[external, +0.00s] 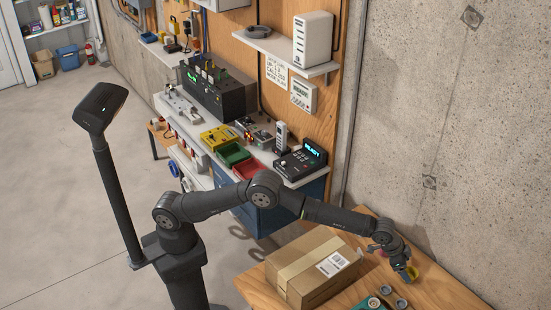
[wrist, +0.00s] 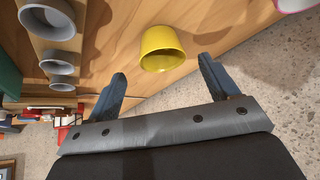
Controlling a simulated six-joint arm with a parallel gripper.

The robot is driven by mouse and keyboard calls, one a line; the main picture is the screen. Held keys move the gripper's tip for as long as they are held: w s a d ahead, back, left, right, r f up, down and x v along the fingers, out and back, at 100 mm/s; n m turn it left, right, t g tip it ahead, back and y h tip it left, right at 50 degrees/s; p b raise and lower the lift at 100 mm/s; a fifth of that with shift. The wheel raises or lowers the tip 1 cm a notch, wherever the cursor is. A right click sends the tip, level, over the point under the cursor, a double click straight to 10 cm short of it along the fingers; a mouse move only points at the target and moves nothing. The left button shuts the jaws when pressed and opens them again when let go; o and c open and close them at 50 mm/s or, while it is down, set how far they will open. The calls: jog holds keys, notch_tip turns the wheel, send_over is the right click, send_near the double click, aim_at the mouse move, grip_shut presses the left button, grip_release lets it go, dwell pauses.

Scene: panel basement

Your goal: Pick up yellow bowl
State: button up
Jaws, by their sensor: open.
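A small yellow bowl (wrist: 158,52) stands on the wooden table in the wrist view. My gripper (wrist: 163,70) is open, with one finger to the left and one to the right of the bowl, which is just beyond the fingertips in the picture. No contact shows in the wrist view.
A cardboard box (external: 300,278) stands left of the gripper on the wooden table (external: 452,292). Several grey cups (wrist: 62,86) stand at the left of the wrist view. A pink-rimmed item (wrist: 294,5) is at its top right. A concrete wall (external: 440,130) rises behind the table.

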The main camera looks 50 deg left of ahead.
aim_at(410, 273)
jog(key=shift+x, duration=2.6)
jog(key=shift+w+a, duration=0.1)
jog(key=shift+a, duration=0.05)
jog(key=c, duration=1)
jog(key=shift+c, duration=0.2)
jog(key=shift+r, duration=0.15)
notch_tip(410, 273, up, 4)
jog(key=shift+f, duration=0.1)
jog(key=s+d+r, duration=0.2)
jog(key=s+r, duration=0.5)
jog(key=s, duration=0.4)
jog(key=shift+s, duration=0.25)
